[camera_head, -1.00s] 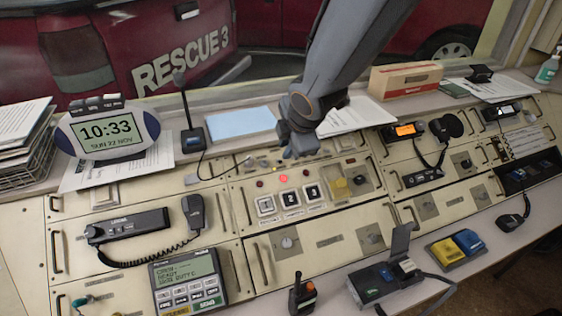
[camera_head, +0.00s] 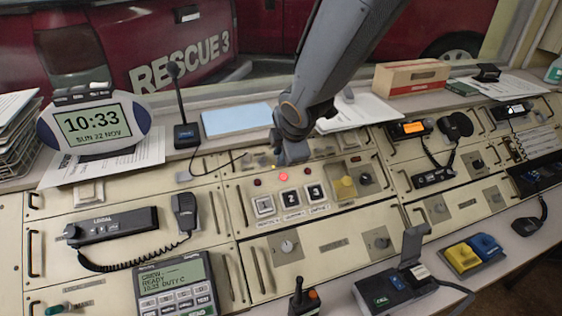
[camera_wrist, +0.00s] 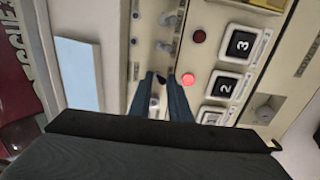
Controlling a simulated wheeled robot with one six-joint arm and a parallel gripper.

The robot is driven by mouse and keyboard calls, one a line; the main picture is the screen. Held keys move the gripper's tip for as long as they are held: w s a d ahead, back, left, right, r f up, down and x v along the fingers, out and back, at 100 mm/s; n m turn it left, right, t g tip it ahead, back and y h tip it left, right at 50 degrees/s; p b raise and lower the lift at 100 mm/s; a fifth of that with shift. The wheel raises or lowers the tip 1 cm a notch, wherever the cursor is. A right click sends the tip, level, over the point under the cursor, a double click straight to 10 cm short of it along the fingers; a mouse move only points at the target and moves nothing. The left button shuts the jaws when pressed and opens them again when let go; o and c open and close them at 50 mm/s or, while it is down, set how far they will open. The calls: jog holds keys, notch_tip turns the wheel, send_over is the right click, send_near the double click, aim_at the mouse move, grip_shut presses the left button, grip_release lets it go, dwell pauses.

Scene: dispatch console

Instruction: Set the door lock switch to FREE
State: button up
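My gripper (camera_head: 290,158) hangs over the upper middle panel, just behind the lit red lamp (camera_head: 283,176). In the wrist view, my gripper's two dark fingers (camera_wrist: 161,76) are apart, with a narrow gap. A small metal toggle (camera_wrist: 155,103) shows between them; I cannot tell whether the fingers touch it. More toggle switches (camera_wrist: 165,46) stand in the same row, in line with it. The labels by the toggles are too small or hidden, so I cannot tell which one is the door lock switch or read its setting.
Numbered buttons (camera_head: 290,199) lie just in front of the lamp. A desk microphone (camera_head: 186,135) and blue sheet (camera_head: 238,119) stand behind left. A radio handset (camera_head: 184,211) is at left. The window ledge runs behind.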

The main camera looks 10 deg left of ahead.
jog(key=shift+w+a+r+p, duration=0.3)
jog(key=shift+w+r+p, duration=0.15)
jog(key=shift+p, duration=0.55)
dwell(0.4)
jog(key=p+v, duration=0.4)
jog(key=v, duration=0.2)
dwell(0.5)
jog(key=shift+d, duration=0.1)
